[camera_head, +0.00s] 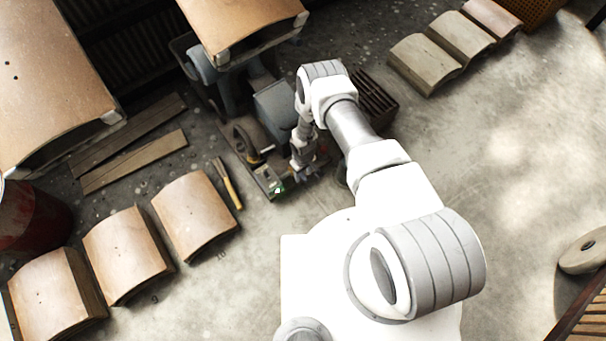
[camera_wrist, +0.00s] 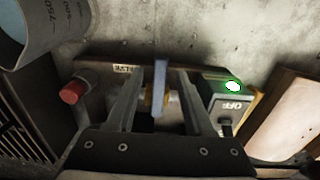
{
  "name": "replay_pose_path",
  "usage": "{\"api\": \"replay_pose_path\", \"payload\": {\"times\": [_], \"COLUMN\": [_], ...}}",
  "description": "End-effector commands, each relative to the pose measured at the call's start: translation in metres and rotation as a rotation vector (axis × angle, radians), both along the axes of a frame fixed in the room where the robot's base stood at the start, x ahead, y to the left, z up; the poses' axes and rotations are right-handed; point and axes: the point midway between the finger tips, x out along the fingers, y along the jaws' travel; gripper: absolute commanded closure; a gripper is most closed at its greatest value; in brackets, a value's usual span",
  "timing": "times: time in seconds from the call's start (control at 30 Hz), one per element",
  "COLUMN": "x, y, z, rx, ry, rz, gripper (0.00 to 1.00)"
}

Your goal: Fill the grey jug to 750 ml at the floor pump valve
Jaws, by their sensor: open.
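The grey jug (camera_wrist: 68,38) is at the upper left of the wrist view, cut off by the frame. A 750 mark and scale lines show on its wall; I cannot tell any water level. My gripper (camera_wrist: 159,74) is open, its two fingers either side of a blue-grey valve lever (camera_wrist: 160,88) on a brass-coloured fitting. I cannot tell whether a finger touches the lever. In the head view my gripper (camera_head: 303,165) is low at the front of the floor pump (camera_head: 276,106). The jug is not clear there, as my arm covers that area.
A red knob (camera_wrist: 72,92) is left of the lever; a switch box (camera_wrist: 226,104) marked OFF, with a lit green button, is right. A slatted dark crate (camera_head: 375,103) stands beside the pump. Curved wooden panels (camera_head: 125,253) lie at the left.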

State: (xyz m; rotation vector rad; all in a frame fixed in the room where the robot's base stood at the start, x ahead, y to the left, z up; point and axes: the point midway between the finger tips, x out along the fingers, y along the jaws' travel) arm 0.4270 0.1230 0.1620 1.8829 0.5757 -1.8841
Motion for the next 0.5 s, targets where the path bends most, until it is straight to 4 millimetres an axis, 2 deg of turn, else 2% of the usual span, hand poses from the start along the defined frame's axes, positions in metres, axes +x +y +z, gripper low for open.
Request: {"api": "replay_pose_path", "payload": {"times": [0.23,0.5], "x": [0.0001,0.0002], "y": [0.0001,0.0], "z": [-0.0002,-0.0001], "rx": [0.0,0.0], "ry": [0.0,0.0], "rz": [0.0,0.0], "gripper": [0.47,0.96]}}
